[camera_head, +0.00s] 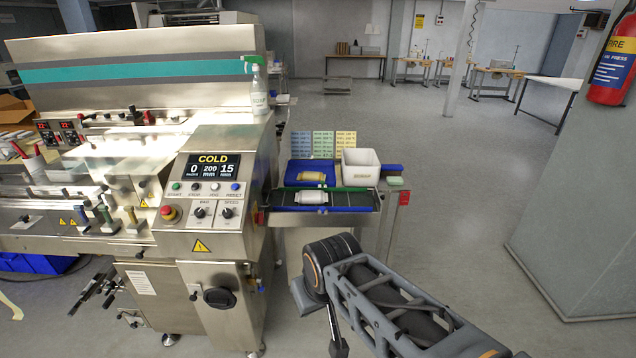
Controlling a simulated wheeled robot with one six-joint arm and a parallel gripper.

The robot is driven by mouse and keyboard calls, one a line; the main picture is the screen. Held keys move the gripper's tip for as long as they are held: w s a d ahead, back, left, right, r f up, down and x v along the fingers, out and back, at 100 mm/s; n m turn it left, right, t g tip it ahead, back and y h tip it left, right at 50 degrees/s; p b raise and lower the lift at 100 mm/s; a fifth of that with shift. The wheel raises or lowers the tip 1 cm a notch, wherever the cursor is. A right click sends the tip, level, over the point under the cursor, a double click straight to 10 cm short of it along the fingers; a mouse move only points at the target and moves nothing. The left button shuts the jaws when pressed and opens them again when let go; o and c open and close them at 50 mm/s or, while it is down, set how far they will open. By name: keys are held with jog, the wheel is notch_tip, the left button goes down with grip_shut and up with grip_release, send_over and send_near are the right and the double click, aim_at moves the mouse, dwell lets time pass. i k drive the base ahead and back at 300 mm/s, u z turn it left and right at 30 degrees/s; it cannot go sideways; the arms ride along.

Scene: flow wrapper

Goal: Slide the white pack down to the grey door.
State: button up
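The white pack (312,197) lies on a short dark outfeed belt (347,202), about midway along it. A green rail (350,189) runs behind the belt and a blue rail (325,208) runs along its front. I cannot make out for certain which surface is the grey door. My arm reaches in from the lower right, its elbow below the belt and apart from the pack. My gripper cannot be made out, and nothing of mine touches the pack.
The wrapper's control panel (212,190) stands left.

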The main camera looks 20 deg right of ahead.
aim_at(303, 197)
jog(key=k, duration=0.55)
jog(key=z, duration=0.5)
jog(key=i, duration=0.6)
jog(key=z, duration=0.5)
jog(key=i, duration=0.75)
jog(key=u, duration=0.85)
jog(key=i, duration=0.65)
jog(key=u, duration=0.75)
